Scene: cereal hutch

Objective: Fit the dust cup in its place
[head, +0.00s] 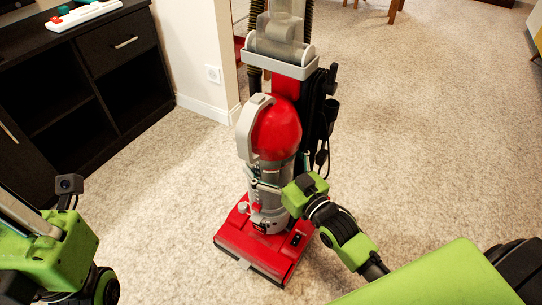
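The dust cup (272,172) is a cylinder with a red domed top, a pale grey handle on its left and a grey lower body. It sits upright against the front of the red and grey upright vacuum (262,245), above its red floor head. I cannot tell whether it is latched. My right gripper (270,182) is at the lower right side of the cup, with its fingers against or very near the grey body; their grip is too small to make out. My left gripper (28,215) is low at the left edge, away from the vacuum, its fingers partly out of view.
A black cabinet (90,90) with open shelves stands at the left, with a red and white object (82,14) on top. A white wall corner (205,60) is behind the vacuum. A black hose and cord (322,120) hang at its right. Carpet is clear to the right.

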